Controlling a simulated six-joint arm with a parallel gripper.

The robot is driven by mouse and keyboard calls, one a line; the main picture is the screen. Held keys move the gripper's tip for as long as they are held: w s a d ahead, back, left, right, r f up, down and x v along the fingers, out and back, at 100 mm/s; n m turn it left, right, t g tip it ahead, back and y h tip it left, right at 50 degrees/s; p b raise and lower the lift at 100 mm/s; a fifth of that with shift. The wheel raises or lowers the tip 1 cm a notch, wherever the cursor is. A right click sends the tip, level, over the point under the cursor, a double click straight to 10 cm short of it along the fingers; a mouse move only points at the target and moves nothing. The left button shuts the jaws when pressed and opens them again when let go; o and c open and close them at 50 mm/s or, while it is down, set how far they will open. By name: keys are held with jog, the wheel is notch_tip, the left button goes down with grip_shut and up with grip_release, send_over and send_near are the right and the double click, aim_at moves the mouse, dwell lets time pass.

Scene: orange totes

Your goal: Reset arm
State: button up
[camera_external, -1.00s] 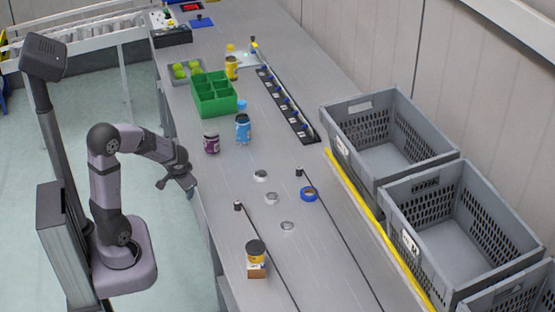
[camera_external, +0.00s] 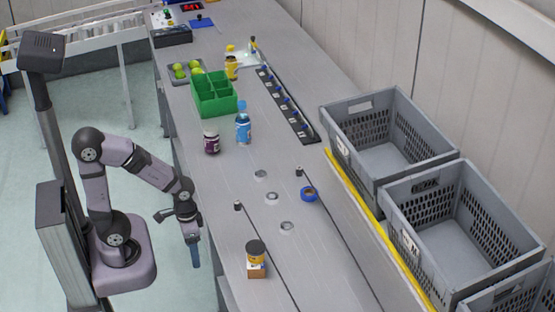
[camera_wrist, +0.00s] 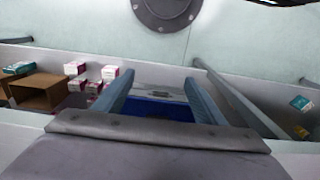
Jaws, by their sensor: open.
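My arm stands to the left of the grey workbench (camera_external: 330,265) in the external view. My gripper (camera_external: 195,264) hangs pointing down beside the bench's left edge and holds nothing that I can see. In the wrist view my gripper (camera_wrist: 160,86) shows two blue-grey fingers spread apart. A dark blue surface lies between and beyond them, and I cannot tell what it is.
On the bench stand a green divided box (camera_external: 214,108), a blue bottle (camera_external: 243,130), a purple-labelled jar (camera_external: 212,143), a blue tape roll (camera_external: 309,194) and a dark-lidded jar (camera_external: 255,250). Grey crates (camera_external: 440,225) line the right. The wrist view shows a brown carton (camera_wrist: 38,92).

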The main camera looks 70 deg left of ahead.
notch_tip(320, 180, up, 12)
jog(key=p, duration=1)
jog(key=shift+f, duration=0.15)
